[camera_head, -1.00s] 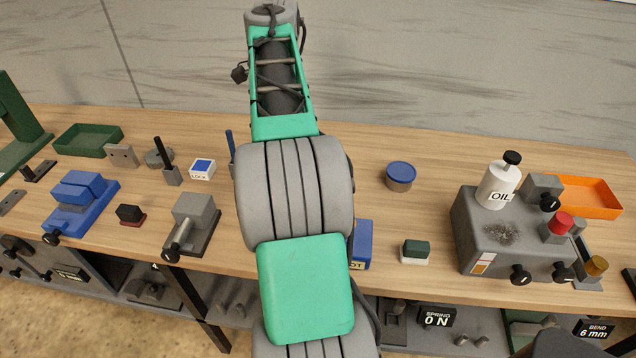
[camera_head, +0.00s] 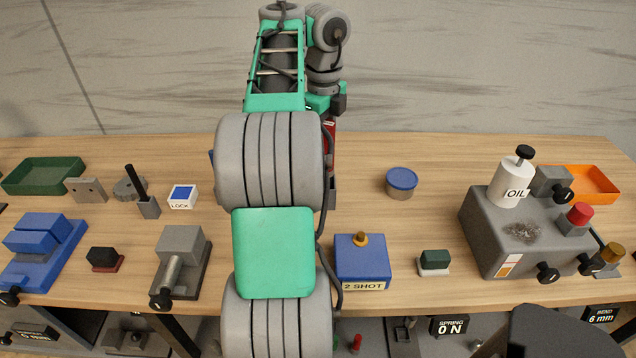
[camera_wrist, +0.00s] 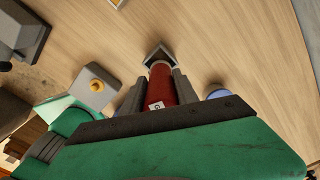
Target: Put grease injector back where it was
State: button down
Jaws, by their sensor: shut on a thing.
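The red grease injector (camera_wrist: 161,84) with a small white label is between the two grey fingers of my gripper (camera_wrist: 159,88) in the wrist view. My gripper is shut on it. Its far end meets a dark square holder (camera_wrist: 152,51); I cannot tell whether the end is inside the holder or just above it. In the head view a strip of the red injector (camera_head: 331,138) shows right of my arm, above the dark grey holder (camera_head: 332,190). My arm hides much of the holder and the fingertips there.
A blue 2 SHOT box (camera_head: 362,262) with a yellow knob stands in front of the holder. A blue-lidded tin (camera_head: 401,183) is to the right. The grey machine with the OIL bottle (camera_head: 510,185) is further right. Bare wood lies around the tin.

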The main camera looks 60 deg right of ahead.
jog(key=shift+f+b, duration=2.05)
jog(key=shift+f, duration=1.1)
jog(key=c, duration=0.9)
grip_release()
notch_tip(320, 180, up, 12)
jog(key=p, duration=1.1)
jog(key=shift+r, duration=0.25)
jog(key=w+a+f+n+t+h, duration=0.1)
jog(key=w+a+f+n, duration=0.1)
jog(key=w+a+n, duration=0.55)
jog(key=w+a+f+n, duration=0.2)
jog(key=a+n, duration=0.8)
jog(key=a, duration=0.2)
jog(key=w+a+f+n+t+h, duration=0.1)
jog(key=w+a+f+n, duration=0.3)
jog(key=a+n, duration=0.5)
jog(key=a+f+n, duration=0.1)
jog(key=a+n, duration=0.2)
jog(key=a, duration=0.2)
jog(key=a+f+n+t+y, duration=0.1)
jog(key=a+f+n, duration=0.1)
jog(key=a+n, duration=0.2)
jog(key=s+a+f+n+y, duration=0.1)
jog(key=a+n, duration=0.2)
jog(key=a, duration=0.3)
jog(key=shift+f+n+t, duration=0.3)
jog(key=shift+f+n, duration=0.05)
jog(key=shift+f, duration=0.05)
